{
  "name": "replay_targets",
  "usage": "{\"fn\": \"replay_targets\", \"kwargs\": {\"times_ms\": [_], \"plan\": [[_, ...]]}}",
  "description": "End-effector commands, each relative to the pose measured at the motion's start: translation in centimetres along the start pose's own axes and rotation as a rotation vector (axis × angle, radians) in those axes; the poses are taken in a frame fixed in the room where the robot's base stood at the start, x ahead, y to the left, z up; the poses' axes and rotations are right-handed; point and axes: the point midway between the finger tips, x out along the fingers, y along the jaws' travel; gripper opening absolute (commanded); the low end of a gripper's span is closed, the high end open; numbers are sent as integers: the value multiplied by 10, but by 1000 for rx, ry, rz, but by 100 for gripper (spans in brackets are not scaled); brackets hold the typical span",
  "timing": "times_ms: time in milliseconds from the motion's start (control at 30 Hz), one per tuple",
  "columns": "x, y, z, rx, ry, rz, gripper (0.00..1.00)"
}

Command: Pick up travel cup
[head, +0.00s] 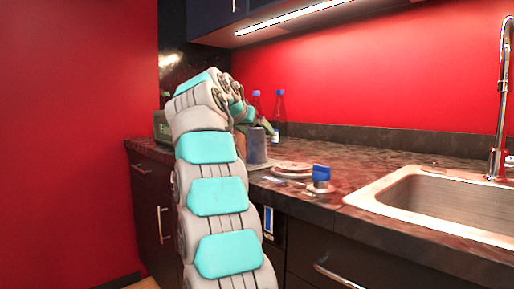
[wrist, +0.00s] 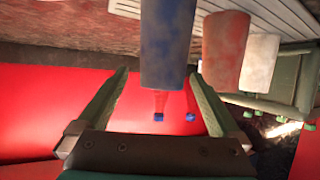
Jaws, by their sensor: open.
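A blue-grey cup (head: 257,148), which looks like the travel cup, stands on the counter in the head view, partly behind my arm. In the wrist view, which looks upside down, a blue cup (wrist: 167,45) is in the upper middle, with its near end between or just beyond my fingertips. My gripper (wrist: 160,75) is open, with one finger on each side of that cup and nothing held. I cannot tell how deep the cup is between the fingers. In the head view my gripper (head: 257,122) is partly hidden by my wrist.
Red (wrist: 224,48) and white (wrist: 260,60) cups stand beside the blue cup in the wrist view. Two blue-capped bottles (head: 279,112) stand behind. Plates (head: 293,168) and a blue-topped item (head: 321,175) lie near the counter's front edge. A sink (head: 450,200) is at right.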

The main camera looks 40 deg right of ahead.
Motion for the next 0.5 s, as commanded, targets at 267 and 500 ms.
{"fn": "replay_targets", "kwargs": {"times_ms": [267,500], "plan": [[37,-2,1,-1,-1,1,100],[46,-2,1,-1,1,-1,100]]}}
